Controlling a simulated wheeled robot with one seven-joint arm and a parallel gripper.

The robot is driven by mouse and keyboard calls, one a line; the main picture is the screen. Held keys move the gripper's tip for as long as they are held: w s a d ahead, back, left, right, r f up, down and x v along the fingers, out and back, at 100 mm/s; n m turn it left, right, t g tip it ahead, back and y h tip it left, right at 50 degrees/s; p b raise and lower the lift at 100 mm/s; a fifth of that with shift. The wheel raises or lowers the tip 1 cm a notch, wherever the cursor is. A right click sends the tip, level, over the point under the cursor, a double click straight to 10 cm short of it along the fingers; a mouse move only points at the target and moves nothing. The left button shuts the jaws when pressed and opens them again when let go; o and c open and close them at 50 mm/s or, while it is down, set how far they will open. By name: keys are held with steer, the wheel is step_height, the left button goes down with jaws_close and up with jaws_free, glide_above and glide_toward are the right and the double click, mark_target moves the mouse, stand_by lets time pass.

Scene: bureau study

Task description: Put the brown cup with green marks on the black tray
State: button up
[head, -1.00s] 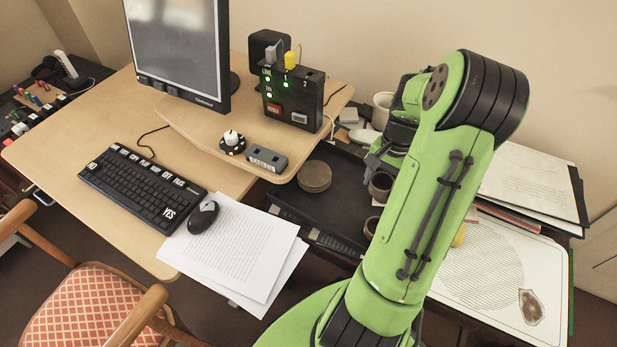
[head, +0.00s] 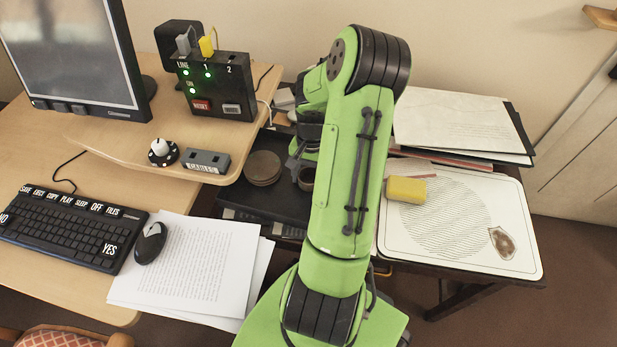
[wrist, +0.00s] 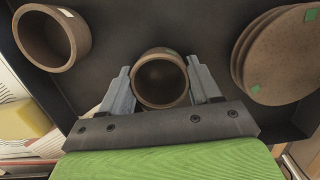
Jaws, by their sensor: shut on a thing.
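My gripper (wrist: 158,72) is shut on a small brown cup (wrist: 161,80), with one finger on each side of it. A green mark shows on the cup's rim. In the head view the cup (head: 307,178) shows beside the arm, over the black tray (head: 278,207). In the wrist view the tray's dark floor (wrist: 112,35) lies behind the cup; I cannot tell whether the cup touches it. A second, wider brown cup (wrist: 50,38) stands at the upper left of the wrist view, hidden in the head view. No green mark shows on it.
A stack of brown discs (head: 263,168) with green marks lies on the tray, right of the held cup in the wrist view. A yellow sponge (head: 406,190) lies on a white board (head: 460,255). The desk with a black switch box (head: 217,85) borders the tray.

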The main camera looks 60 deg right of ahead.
steer(key=shift+r, duration=0.1)
steer(key=o, duration=1.2)
